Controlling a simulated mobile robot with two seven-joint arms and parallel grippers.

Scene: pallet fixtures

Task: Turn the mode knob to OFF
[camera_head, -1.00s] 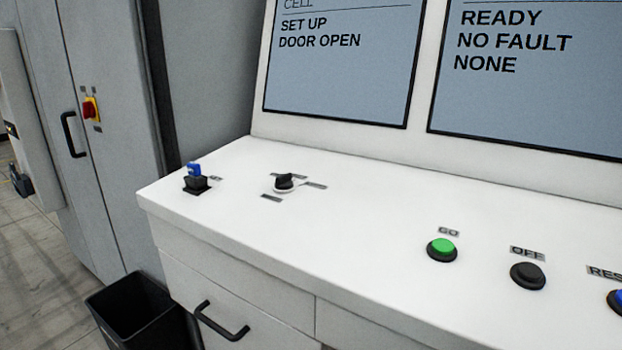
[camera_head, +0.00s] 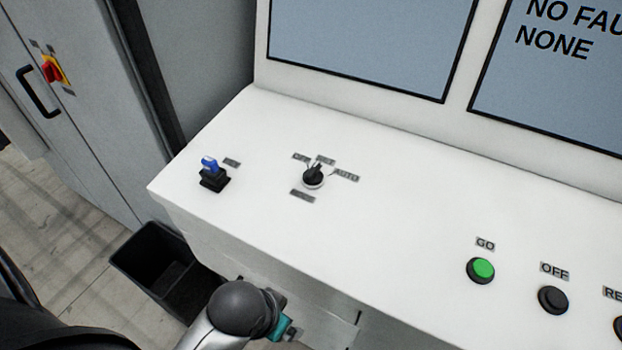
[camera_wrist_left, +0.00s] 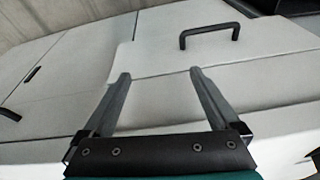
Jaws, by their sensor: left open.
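The mode knob (camera_head: 313,175) is a small black knob on a pale round base, on the white desk top in the head view. Small labels surround it; one at its right reads AUTO, and the others are too small to read surely. My left arm shows at the bottom of the head view, in front of the desk's front edge; its fingers are hidden there. In the left wrist view my left gripper (camera_wrist_left: 158,75) is open and empty, its two fingers apart in front of white drawer fronts. The knob is not in that view. My right gripper is not seen.
A blue-topped key switch (camera_head: 212,175) stands left of the knob. A green GO button (camera_head: 480,270) and a black OFF button (camera_head: 553,299) are at the right. A black bin (camera_head: 165,265) stands on the floor. A drawer handle (camera_wrist_left: 210,35) sticks out.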

